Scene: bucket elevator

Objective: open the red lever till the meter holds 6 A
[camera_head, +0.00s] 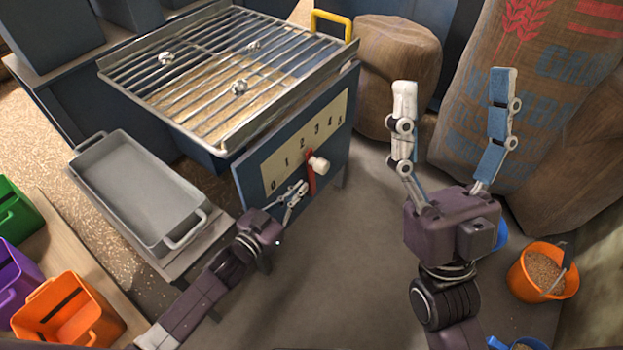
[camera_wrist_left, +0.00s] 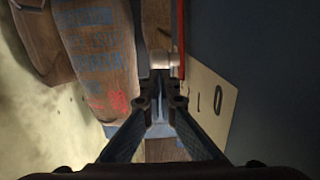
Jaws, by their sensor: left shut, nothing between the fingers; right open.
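The red lever (camera_head: 311,182) with a white knob (camera_head: 318,165) is on a pale scale plate (camera_head: 285,160) on the side of the blue hopper box. Its upper end is near the 2 mark. In the left wrist view the red lever (camera_wrist_left: 181,40) and white knob (camera_wrist_left: 161,60) lie just beyond my fingertips. My left gripper (camera_head: 302,187) is shut and empty, close beside the lever; I cannot tell if it touches. My right gripper (camera_head: 453,82) is open and empty, raised over the floor at the right. No meter shows in these views.
A metal grate (camera_head: 225,75) tops the box. A grey tray (camera_head: 135,170) stands at left, with green, purple and orange bins (camera_head: 70,310) below. Sacks (camera_head: 535,90) stand at the back right. An orange bucket of grain (camera_head: 543,272) is at right. The middle floor is clear.

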